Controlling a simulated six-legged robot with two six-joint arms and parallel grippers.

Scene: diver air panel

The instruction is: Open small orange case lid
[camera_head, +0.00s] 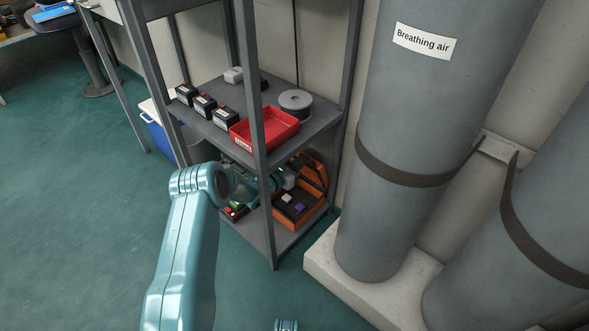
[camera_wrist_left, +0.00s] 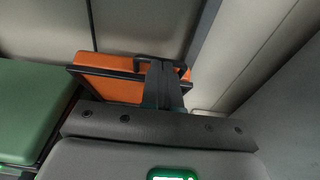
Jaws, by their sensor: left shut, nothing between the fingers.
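The small orange case (camera_head: 301,217) sits on the lower shelf, behind the shelf's front post in the head view. Its lid (camera_head: 315,169) stands raised at the back, and small white and purple things lie in the open base. In the left wrist view the orange lid (camera_wrist_left: 108,87) shows its dark edge and a dark handle. My left gripper (camera_head: 289,178) reaches in past the post and is at the lid. Its shut, empty fingers (camera_wrist_left: 164,84) overlap the lid and handle in the wrist view; I cannot tell whether they touch.
A red tray (camera_head: 272,133), a grey reel (camera_head: 296,101) and several dark boxes stand on the shelf above. A green case (camera_wrist_left: 35,110) is beside the orange one. The grey front post (camera_head: 258,150) and a large air cylinder (camera_head: 400,130) bound the space.

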